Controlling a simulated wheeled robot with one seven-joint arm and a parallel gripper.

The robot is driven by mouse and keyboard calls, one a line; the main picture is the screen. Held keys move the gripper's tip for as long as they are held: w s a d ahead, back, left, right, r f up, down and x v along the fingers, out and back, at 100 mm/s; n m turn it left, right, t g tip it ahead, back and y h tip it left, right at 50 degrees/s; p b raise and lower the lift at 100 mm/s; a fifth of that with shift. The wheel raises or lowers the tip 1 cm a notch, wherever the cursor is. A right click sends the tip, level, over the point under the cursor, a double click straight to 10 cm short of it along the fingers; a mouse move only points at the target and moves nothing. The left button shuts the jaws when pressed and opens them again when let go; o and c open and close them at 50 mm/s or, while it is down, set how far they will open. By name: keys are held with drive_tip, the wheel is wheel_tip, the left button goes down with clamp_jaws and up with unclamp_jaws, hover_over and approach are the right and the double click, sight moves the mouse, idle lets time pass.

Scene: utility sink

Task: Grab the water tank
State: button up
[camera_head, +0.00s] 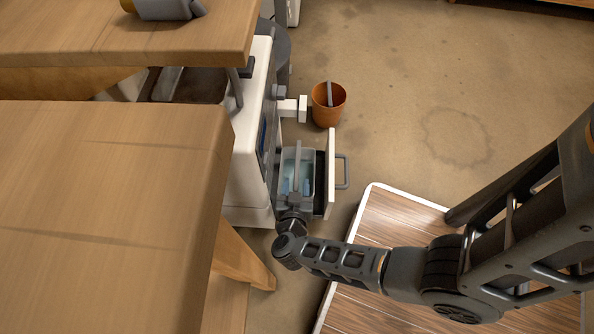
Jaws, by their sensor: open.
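The water tank (288,172) is a pale bluish, translucent container. It sits inside a pulled-out drawer (330,180) low on the side of a white machine (250,150). A grey bar crosses above the tank and hides part of it. My gripper (294,208) is at the near end of the drawer, close to the tank's near edge. It is open and nothing shows held in it. Its fingertips are small and partly hidden, so I cannot tell whether they touch the tank.
Wooden worktops (110,180) fill the left, with a wooden leg (243,258) near the arm. The drawer's grey handle (344,172) sticks out to the right. A terracotta pot (328,104) stands behind the drawer. Open floor (430,80) lies at the back right.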

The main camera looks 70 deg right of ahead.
sight(297, 166)
drive_tip(key=b+x, duration=0.2)
drive_tip(key=x, duration=0.4)
drive_tip(key=shift+w+d+f+b, duration=0.15)
drive_tip(key=shift+w+b, duration=0.05)
drive_tip(key=shift+b, duration=0.1)
drive_tip(key=shift+w+d, duration=0.15)
drive_tip(key=shift+d, duration=0.25)
drive_tip(key=shift+c, duration=0.4)
clamp_jaws()
idle(0.4)
